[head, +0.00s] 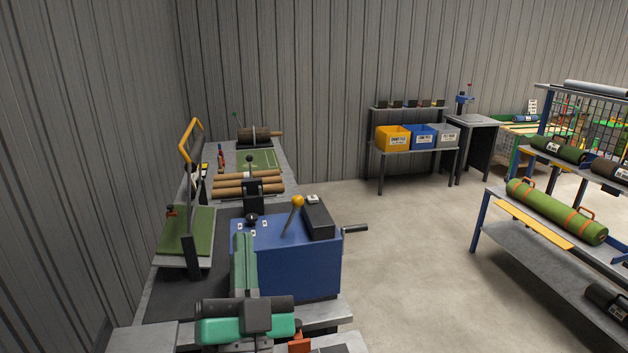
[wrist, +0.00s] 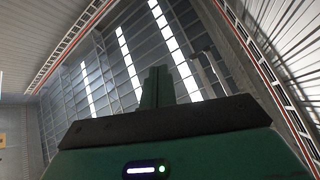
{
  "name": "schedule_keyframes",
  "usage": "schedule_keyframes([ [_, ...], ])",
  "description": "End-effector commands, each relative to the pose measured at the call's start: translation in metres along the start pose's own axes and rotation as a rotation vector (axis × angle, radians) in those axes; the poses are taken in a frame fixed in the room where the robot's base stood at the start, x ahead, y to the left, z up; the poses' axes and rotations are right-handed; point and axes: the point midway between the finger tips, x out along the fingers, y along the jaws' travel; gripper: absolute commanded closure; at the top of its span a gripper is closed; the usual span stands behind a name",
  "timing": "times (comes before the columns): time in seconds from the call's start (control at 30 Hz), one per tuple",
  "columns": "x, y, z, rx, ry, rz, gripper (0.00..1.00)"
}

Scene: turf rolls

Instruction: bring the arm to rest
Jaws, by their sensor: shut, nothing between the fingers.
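My gripper (wrist: 157,72) shows in the wrist view. Its dark green fingers are together and shut, with nothing between them. They point up toward the roof, clear of any object. The gripper's green body and black band fill the bottom of that view, with a small lit indicator on it. In the head view, green and black parts of my arm stand at the bottom centre, in front of the blue machine box (head: 290,262). No object hangs from the arm.
A workbench (head: 150,310) runs along the left wall with brown rolls (head: 245,188) and a green turf piece (head: 200,232). At right, a rack (head: 515,240) holds a green roll (head: 550,208). Yellow (head: 392,139) and blue (head: 422,136) bins stand behind. The floor between is clear.

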Motion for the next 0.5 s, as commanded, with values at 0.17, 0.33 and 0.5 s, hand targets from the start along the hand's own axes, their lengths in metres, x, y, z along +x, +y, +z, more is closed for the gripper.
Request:
schedule_keyframes([
  [0.17, -0.015, -0.022, -0.114, -0.281, -0.025, -0.003, 1.0],
  [0.33, -0.053, -0.028, -0.193, -0.473, -0.036, 0.09, 1.0],
  [0.5, -0.037, -0.044, -0.25, -0.522, -0.046, 0.136, 1.0],
])
